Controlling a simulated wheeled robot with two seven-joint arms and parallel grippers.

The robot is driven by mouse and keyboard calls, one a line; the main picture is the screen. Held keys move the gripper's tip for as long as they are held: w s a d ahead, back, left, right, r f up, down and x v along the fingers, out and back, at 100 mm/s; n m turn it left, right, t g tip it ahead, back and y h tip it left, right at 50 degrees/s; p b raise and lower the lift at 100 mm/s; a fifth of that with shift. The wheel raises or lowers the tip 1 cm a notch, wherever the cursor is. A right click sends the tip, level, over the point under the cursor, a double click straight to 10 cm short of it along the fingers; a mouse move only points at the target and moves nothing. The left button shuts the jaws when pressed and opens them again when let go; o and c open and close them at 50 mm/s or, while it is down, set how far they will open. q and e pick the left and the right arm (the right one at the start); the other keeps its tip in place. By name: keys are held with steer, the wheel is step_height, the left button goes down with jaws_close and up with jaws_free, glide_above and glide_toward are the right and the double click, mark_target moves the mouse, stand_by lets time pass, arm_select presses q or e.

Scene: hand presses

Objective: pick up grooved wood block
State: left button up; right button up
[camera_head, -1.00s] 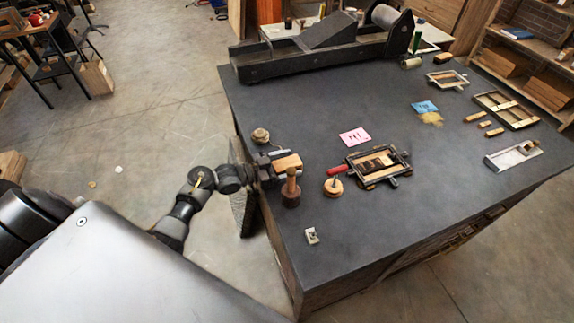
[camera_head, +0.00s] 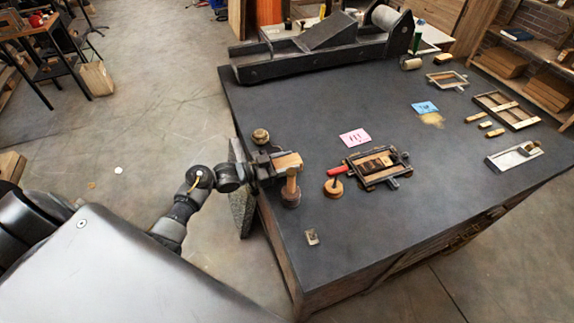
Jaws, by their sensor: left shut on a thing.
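The wood block (camera_head: 288,161), pale tan, is at the left edge of the dark table in the head view. My left gripper (camera_head: 275,166) comes in from the left and is shut on the block's near end. Any groove in the block is too small to make out, and the gripper hides part of it. I cannot tell whether the block touches the table. A dark wooden stamp with an upright handle (camera_head: 291,187) stands just in front of the block. My right gripper is not in view.
A round knob (camera_head: 260,136) sits behind the gripper. A red-handled roller (camera_head: 337,170), a round wooden piece (camera_head: 333,187) and a framed form (camera_head: 379,164) lie to the right. A large press (camera_head: 320,50) spans the back. The front right of the table (camera_head: 420,220) is clear.

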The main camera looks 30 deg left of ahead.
arm_select(q)
steer(key=w+a+r+b, duration=0.6)
steer(key=a+r+b, duration=0.1)
steer(key=a+r, duration=0.5)
steer(key=shift+w+a, duration=0.15)
steer(key=shift+a, duration=0.1)
